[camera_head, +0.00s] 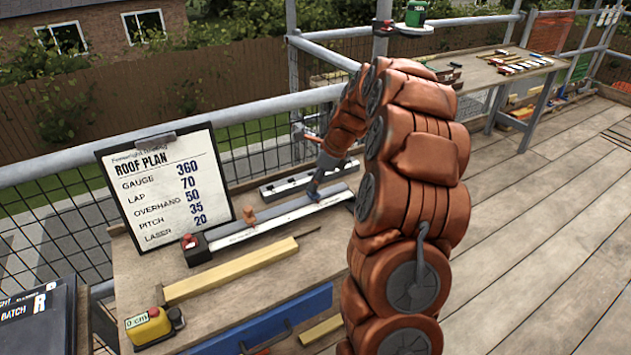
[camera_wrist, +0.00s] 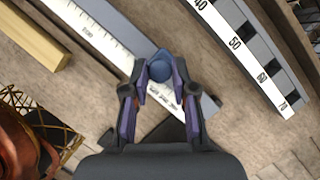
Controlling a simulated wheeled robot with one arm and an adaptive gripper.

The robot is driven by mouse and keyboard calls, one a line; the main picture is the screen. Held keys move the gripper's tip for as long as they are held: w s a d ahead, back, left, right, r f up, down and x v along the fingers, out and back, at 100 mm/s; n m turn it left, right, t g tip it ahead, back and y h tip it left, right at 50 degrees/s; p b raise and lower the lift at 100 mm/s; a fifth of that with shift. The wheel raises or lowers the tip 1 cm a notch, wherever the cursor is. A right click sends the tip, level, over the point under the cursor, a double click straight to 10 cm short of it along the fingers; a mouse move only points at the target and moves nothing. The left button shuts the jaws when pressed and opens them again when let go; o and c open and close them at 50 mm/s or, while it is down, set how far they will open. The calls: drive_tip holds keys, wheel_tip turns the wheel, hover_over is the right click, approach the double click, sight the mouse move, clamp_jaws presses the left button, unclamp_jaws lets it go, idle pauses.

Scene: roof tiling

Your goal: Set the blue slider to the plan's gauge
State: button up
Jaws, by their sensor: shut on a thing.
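The plan board (camera_head: 165,190) stands at the left of the bench in the head view and reads gauge 360, lap 70, overhang 50, pitch 35, laser 20. A long pale scale rail (camera_head: 270,222) lies on the bench to its right. The scale numbers at the slider are too small to read, and the fingers cover part of the rail. In the head view my gripper (camera_head: 314,190) is at the rail's right part.
An orange knob (camera_head: 249,216) sits near the rail's left end. A second scale (camera_wrist: 240,45), marked 40 to 70, lies beyond it. A yellow wood strip (camera_head: 230,273), a yellow tape measure (camera_head: 150,326) and a blue level (camera_head: 275,320) lie nearer on the bench.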

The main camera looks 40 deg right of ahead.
sight(335, 189)
clamp_jaws()
drive_tip(key=shift+s+d+p, duration=0.15)
drive_tip(key=shift+d+p, duration=0.3)
drive_tip(key=shift+d, duration=1.2)
drive_tip(key=shift+s+d+p, duration=0.1)
drive_tip(key=shift+d+p, duration=0.3)
drive_tip(key=shift+d, duration=1.2)
drive_tip(key=o, duration=0.6)
unclamp_jaws()
drive_tip(key=shift+d, duration=0.1)
drive_tip(key=shift+c, duration=0.2)
drive_tip(key=shift+o, duration=0.8)
drive_tip(key=shift+r, duration=0.1)
